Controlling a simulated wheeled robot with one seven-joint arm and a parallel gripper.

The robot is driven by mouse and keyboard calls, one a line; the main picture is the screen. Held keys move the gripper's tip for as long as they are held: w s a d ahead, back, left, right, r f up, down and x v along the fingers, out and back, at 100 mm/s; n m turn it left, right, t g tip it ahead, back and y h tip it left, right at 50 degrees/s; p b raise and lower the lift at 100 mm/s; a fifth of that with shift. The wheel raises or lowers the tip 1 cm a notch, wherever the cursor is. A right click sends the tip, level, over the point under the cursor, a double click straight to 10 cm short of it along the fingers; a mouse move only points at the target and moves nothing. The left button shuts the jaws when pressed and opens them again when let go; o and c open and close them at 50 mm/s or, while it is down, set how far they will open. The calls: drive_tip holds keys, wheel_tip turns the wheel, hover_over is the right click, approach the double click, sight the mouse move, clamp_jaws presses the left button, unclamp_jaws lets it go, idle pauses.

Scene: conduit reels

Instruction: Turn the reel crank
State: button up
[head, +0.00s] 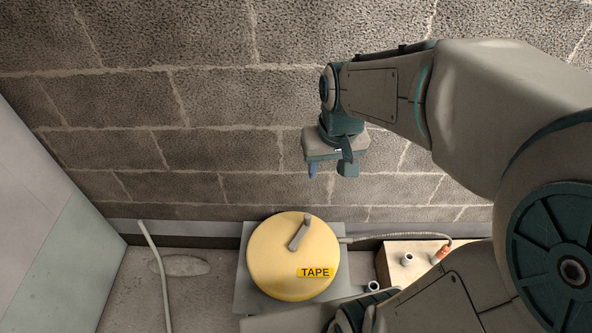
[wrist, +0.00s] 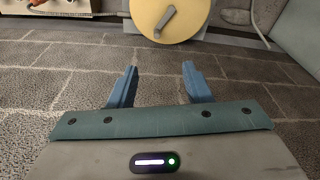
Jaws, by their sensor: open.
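The yellow round reel (head: 280,272) with a TAPE label lies on a grey base plate (head: 244,297) at the bottom middle of the head view. A grey crank (head: 300,233) sits on its top face, running from near the centre towards the back edge. In the wrist view the reel (wrist: 150,22) and its crank (wrist: 165,22) show at the top, beyond the fingertips. My gripper (head: 330,170) is open and empty, held above the reel and apart from it. Its two blue fingers (wrist: 158,78) stand wide apart with nothing between them.
A block wall (head: 150,110) stands behind. A cable (head: 400,236) runs right from the reel to a wooden board (head: 392,266) with fittings. My arm fills the right side.

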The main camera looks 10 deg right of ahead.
drive_tip(key=g+b, duration=0.2)
drive_tip(key=b, duration=1.3)
hover_over(307, 215)
wheel_tip(307, 215, down, 29)
drive_tip(key=shift+n, duration=0.3)
wheel_tip(307, 215, down, 14)
drive_tip(key=b, duration=0.4)
drive_tip(key=shift+d+r+b, duration=0.1)
drive_tip(key=shift+b, duration=0.25)
clamp_jaws()
